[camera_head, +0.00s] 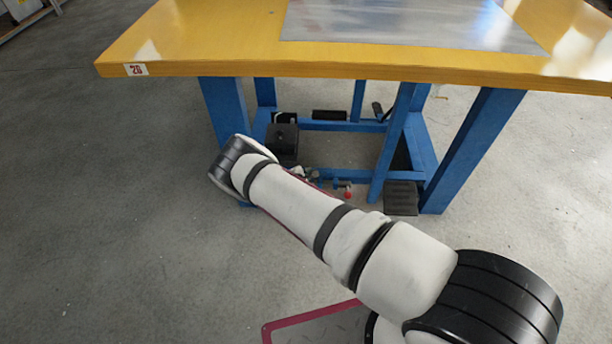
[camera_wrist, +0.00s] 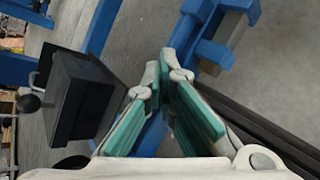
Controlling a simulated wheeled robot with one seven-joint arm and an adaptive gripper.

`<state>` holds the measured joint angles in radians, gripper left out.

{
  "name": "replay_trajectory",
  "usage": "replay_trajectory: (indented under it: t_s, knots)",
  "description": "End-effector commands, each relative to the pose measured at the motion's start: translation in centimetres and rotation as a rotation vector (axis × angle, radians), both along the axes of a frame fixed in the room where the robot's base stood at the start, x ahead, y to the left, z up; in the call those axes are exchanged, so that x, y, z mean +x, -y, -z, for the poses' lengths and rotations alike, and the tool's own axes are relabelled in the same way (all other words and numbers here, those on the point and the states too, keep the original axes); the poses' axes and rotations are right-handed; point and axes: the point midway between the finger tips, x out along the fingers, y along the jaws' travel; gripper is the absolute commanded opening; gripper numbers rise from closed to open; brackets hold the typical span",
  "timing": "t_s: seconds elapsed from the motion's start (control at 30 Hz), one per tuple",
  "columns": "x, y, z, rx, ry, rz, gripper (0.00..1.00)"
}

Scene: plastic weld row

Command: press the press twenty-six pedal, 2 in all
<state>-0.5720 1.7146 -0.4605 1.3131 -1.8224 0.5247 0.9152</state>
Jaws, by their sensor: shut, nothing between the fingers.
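The table marked 26 (camera_head: 136,70) has a yellow top and blue legs. A black ribbed block that looks like a pedal (camera_head: 402,198) sits on the floor by its right front leg. A black box (camera_head: 282,140) sits by the left leg; what seems to be the same box (camera_wrist: 82,95) is left of my gripper in the wrist view. I cannot tell which of these is the pedal. My gripper (camera_wrist: 168,72) is shut and empty, its green-padded fingers together, apart from the box. The head view hides my gripper beyond the end of my arm.
Blue frame bars (camera_head: 345,125) run under the table. A red ball knob (camera_head: 348,195) and small fittings lie low between the legs. A grey sheet (camera_head: 400,22) covers part of the tabletop. The concrete floor (camera_head: 100,200) at left is clear.

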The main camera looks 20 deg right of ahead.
Motion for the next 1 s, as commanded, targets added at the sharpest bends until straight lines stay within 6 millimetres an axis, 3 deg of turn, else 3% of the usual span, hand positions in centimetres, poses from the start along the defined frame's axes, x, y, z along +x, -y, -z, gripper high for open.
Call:
replay_trajectory:
  t_s: [1.0]
  knots:
    - [-0.2, 0.0, 1.7, 0.005, -0.012, 0.000, 0.00]
